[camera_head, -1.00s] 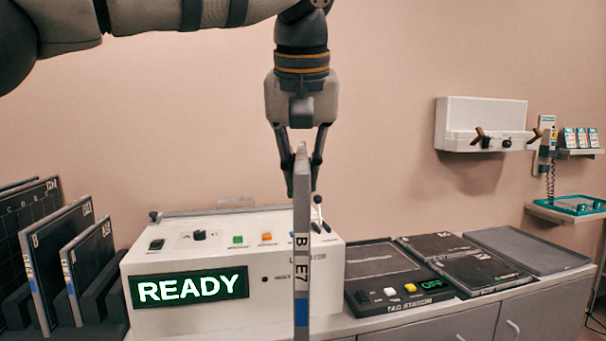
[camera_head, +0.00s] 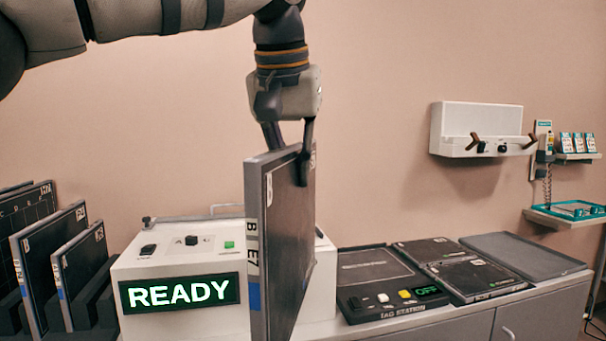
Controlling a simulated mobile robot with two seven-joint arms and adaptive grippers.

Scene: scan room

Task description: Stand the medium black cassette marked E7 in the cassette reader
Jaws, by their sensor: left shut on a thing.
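My left gripper (camera_head: 288,155) points down and is shut on the top edge of the black cassette marked E7 (camera_head: 288,240). The cassette hangs upright in front of the cassette reader (camera_head: 185,262). Its grey narrow edge with the label "B E7" and a blue mark faces me, and its dark broad face shows to the right. The white reader has a green "READY" display; the cassette hides its right part, and I cannot see its slot. The cassette's lower end is near the bottom of the picture. My right gripper is not in view.
Several other cassettes (camera_head: 48,257) stand in a dark rack at the left. The tag station (camera_head: 385,285), showing "OFF", and flat black plates (camera_head: 470,272) lie on the counter at the right. A white wall unit (camera_head: 482,122) hangs behind.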

